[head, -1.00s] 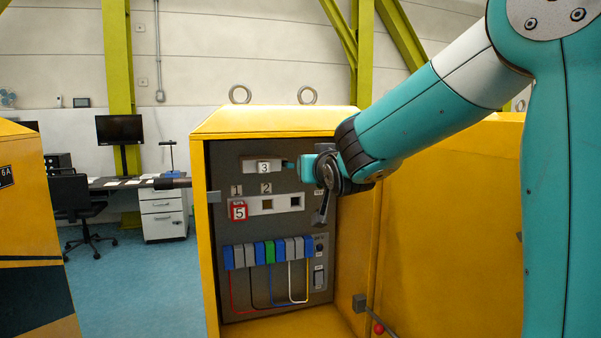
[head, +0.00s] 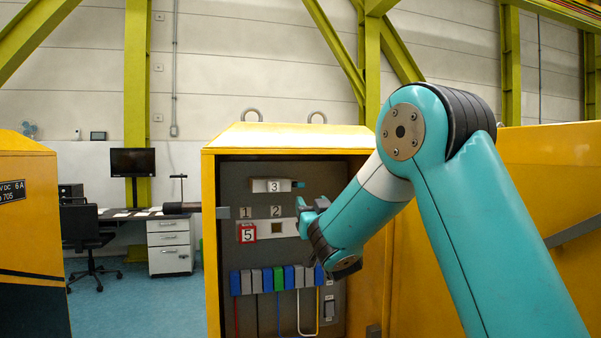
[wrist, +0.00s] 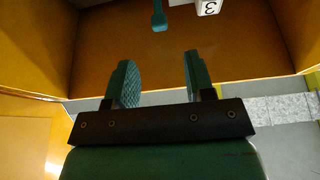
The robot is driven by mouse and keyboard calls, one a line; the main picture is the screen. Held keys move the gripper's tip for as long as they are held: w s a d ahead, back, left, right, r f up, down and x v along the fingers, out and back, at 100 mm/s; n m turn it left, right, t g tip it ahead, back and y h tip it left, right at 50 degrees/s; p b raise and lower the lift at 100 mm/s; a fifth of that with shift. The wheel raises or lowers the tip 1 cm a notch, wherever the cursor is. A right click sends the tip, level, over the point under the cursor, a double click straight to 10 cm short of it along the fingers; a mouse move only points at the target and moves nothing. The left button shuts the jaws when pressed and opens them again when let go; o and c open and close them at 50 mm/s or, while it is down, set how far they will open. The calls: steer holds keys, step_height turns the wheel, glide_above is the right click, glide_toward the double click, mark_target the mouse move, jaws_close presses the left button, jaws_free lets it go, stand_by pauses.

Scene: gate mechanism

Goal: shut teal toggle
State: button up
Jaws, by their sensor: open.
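The teal toggle (head: 298,184) sticks out from the right end of the white block marked 3 (head: 274,186), high on the grey panel (head: 240,170) of the yellow cabinet. In the wrist view, the teal toggle (wrist: 159,18) hangs at the top centre, ahead of the fingers, with the block marked 3 (wrist: 208,6) to its right. My gripper (head: 308,210) is just below and right of the toggle in the head view. In the wrist view, my gripper (wrist: 157,64) is open and empty, its two teal fingers apart and not touching the toggle.
Below block 3 is a white strip (head: 290,227) with a square hole, and a red-framed tag marked 5 (head: 248,233). Several blue, grey and green breakers (head: 267,280) with wires sit lower. The yellow cabinet (head: 213,260) walls surround the panel. A desk (head: 130,214) stands left.

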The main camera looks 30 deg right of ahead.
mark_target(302, 185)
steer(key=p+x, duration=0.6)
steer(key=x, duration=0.3)
steer(key=shift+r, duration=0.2)
steer(key=shift+w+d+r+p, duration=0.1)
steer(key=shift+w+d+p, duration=0.1)
steer(key=shift+w+p, duration=0.4)
steer(key=shift+w, duration=0.1)
jaws_close()
steer(key=r+g+p, duration=0.1)
steer(key=p, duration=0.1)
steer(key=shift+r+p, duration=0.35)
steer(key=shift+p, duration=0.05)
steer(key=shift+w+d+r+g+y+p, duration=0.1)
steer(key=shift+g+y+p, duration=0.1)
steer(key=shift+g+p, duration=0.3)
steer(key=shift+w+r+g+y+p, duration=0.1)
steer(key=shift+r+g+y+p, duration=0.1)
steer(key=shift+g+p, duration=0.25)
steer(key=shift+w+f+g, duration=0.1)
steer(key=shift+g, duration=0.55)
